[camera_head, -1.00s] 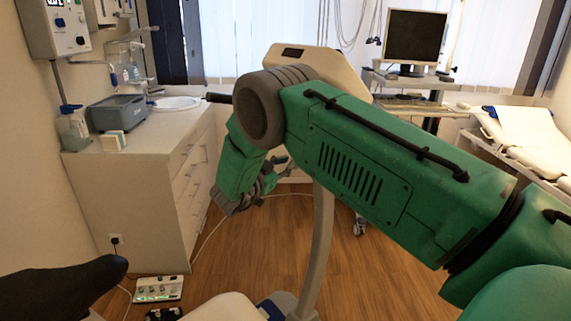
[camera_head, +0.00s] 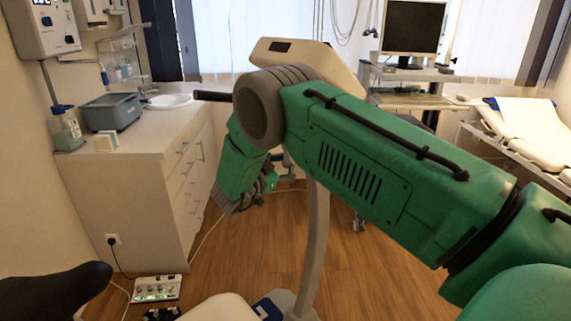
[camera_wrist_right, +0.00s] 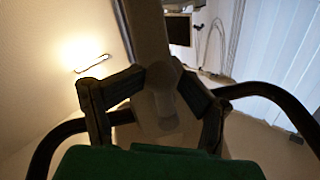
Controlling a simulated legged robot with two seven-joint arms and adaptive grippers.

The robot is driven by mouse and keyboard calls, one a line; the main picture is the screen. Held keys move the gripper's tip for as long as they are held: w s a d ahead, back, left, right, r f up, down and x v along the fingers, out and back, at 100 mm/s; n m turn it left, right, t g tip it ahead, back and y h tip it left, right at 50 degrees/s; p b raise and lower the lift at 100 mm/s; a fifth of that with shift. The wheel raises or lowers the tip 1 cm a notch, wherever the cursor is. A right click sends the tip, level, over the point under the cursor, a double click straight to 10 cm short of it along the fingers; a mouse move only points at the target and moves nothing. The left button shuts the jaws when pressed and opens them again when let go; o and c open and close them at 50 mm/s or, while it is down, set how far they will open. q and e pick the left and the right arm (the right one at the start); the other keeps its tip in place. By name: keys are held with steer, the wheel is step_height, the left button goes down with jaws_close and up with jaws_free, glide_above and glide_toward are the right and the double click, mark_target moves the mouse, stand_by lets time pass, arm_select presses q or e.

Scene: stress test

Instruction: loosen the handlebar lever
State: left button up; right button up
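The exercise bike's pale post (camera_head: 314,235) rises behind my right arm to a beige console (camera_head: 305,62). A dark handlebar grip (camera_head: 213,96) sticks out left of my arm. My right gripper (camera_head: 243,201) hangs low, left of the post; its fingers are small and partly hidden in this view. In the right wrist view the dark fingers of my right gripper (camera_wrist_right: 160,82) stand apart on both sides of a grey rounded lever or knob (camera_wrist_right: 164,102) on the post. I cannot tell whether they touch it. My left gripper is not in view.
A black saddle (camera_head: 60,292) is at the lower left. A small control box (camera_head: 157,288) lies on the wood floor, with a cable near the cabinet (camera_head: 135,205). A couch (camera_head: 525,135) and a monitor (camera_head: 412,28) stand at the back right.

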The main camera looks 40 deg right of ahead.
steer(key=shift+a+r, duration=0.2)
steer(key=shift+a+f, duration=0.15)
steer(key=shift+a, duration=0.15)
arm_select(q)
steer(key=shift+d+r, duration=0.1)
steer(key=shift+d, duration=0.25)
arm_select(e)
steer(key=s+a, duration=0.1)
steer(key=a, duration=0.9)
steer(key=shift+s+a+f, duration=0.2)
steer(key=shift+s+a, duration=0.1)
steer(key=shift+a, duration=0.05)
steer(key=shift+a, duration=0.1)
